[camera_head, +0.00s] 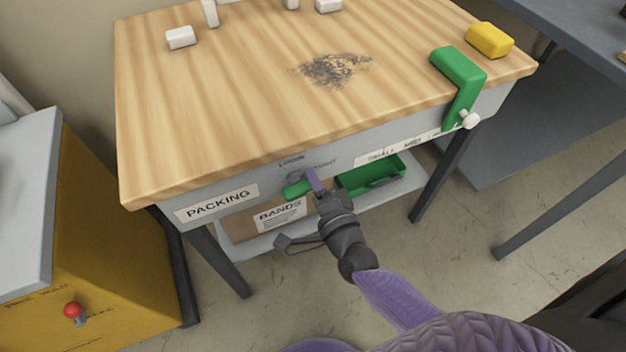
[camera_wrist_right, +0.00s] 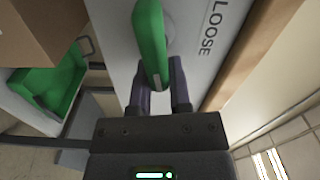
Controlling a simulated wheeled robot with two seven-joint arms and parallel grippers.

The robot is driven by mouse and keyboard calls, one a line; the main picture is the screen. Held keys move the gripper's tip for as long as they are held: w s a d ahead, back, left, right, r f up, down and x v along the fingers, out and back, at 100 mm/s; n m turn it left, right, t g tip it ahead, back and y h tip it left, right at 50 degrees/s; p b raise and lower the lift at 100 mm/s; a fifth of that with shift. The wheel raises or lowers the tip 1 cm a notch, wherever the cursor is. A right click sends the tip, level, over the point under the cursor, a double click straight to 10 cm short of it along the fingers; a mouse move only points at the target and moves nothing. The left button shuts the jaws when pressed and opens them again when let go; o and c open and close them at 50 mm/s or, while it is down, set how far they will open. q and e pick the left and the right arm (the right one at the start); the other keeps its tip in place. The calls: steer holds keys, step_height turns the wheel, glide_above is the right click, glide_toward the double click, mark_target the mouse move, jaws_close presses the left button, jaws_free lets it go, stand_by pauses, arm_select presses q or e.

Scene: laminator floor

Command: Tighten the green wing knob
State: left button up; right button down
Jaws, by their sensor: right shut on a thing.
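The green wing knob (camera_head: 294,190) is on the grey front panel of the packing bench, under the tabletop edge, below small lettering that reads loose and tight. In the right wrist view the knob (camera_wrist_right: 150,45) is a long green bar on a round base, beside the word LOOSE. My right gripper (camera_head: 314,182) is at the knob, with its dark fingers (camera_wrist_right: 161,88) shut on the bar's near end. The fingers hide part of the knob in the head view. My left gripper is out of view.
An open green bin (camera_head: 398,163) and a cardboard box labelled BANDS (camera_head: 238,226) sit on the shelf below, close to my right arm. A green clamp (camera_head: 460,70) grips the bench's right edge. A yellow block (camera_head: 489,40) lies behind it. A yellow cabinet (camera_head: 120,265) stands left.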

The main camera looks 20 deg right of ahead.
steer(key=shift+f+m, duration=0.35)
steer(key=shift+m, duration=0.55)
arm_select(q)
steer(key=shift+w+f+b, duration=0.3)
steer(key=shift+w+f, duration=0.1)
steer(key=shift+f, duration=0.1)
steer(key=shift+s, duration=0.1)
arm_select(e)
steer(key=c, duration=0.6)
jaws_free()
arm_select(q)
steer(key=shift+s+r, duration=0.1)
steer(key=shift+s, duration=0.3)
arm_select(e)
steer(key=shift+o, duration=0.2)
steer(key=shift+s, duration=0.1)
arm_select(q)
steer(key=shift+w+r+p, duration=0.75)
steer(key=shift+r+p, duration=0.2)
steer(key=shift+p, duration=0.15)
arm_select(e)
steer(key=s, duration=0.9)
steer(key=shift+s+d, duration=0.2)
steer(key=shift+s, duration=0.2)
